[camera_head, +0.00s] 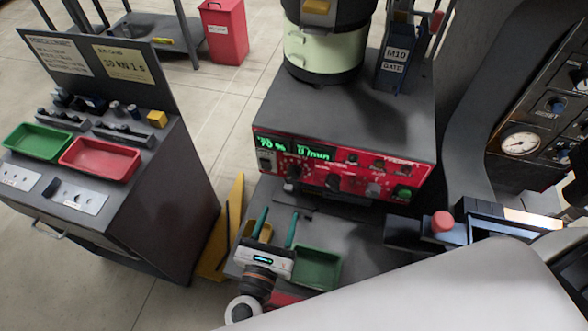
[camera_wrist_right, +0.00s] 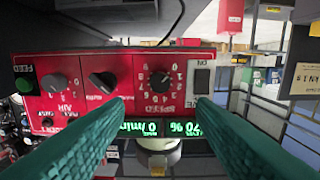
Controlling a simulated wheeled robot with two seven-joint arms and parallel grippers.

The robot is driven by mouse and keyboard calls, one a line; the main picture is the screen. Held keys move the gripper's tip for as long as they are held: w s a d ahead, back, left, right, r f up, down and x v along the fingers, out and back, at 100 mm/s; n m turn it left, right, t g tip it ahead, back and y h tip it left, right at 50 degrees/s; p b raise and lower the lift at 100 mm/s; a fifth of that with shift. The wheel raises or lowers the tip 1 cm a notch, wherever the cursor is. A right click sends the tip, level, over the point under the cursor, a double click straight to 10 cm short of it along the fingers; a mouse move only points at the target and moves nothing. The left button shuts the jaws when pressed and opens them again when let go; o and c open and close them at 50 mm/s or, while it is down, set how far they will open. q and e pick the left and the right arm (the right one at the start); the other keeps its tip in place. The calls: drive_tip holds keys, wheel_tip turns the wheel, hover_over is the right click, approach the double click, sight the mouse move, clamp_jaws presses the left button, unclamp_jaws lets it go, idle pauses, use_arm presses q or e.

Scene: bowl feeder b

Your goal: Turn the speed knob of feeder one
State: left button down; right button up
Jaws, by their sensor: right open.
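The red control panel (camera_head: 345,165) of the feeder stands at the middle right in the head view, with a green display reading 70 % and 0 /min. The black speed knob (camera_wrist_right: 160,80) with its numbered dial shows upside down in the wrist view, labelled SPEED; it also shows small in the head view (camera_head: 295,172). My right gripper (camera_head: 281,211) is in front of the panel's lower left. Its green fingers (camera_wrist_right: 162,100) are spread wide and empty, with the speed knob seen between their tips, apart from it. My left gripper is not in view.
A black selector knob (camera_wrist_right: 102,82), a grey AIR knob (camera_wrist_right: 54,83), a green FEED button (camera_wrist_right: 24,84) and a switch (camera_wrist_right: 202,80) share the panel. A green tray (camera_head: 318,267) lies below the gripper. A cart with trays (camera_head: 100,160) stands left.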

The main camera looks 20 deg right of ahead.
sight(293, 176)
drive_tip(key=p+x, duration=0.2)
drive_tip(key=x, duration=0.7)
drive_tip(key=shift+r+p, duration=0.1)
drive_tip(key=shift+p, duration=0.2)
drive_tip(key=shift+w+d, duration=0.3)
drive_tip(key=shift+w, duration=0.2)
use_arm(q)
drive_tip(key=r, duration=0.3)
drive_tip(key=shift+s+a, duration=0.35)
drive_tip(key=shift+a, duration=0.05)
use_arm(e)
drive_tip(key=shift+w+d, duration=0.1)
drive_tip(key=shift+c, duration=0.2)
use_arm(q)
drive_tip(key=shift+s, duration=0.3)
use_arm(e)
drive_tip(key=c, duration=0.9)
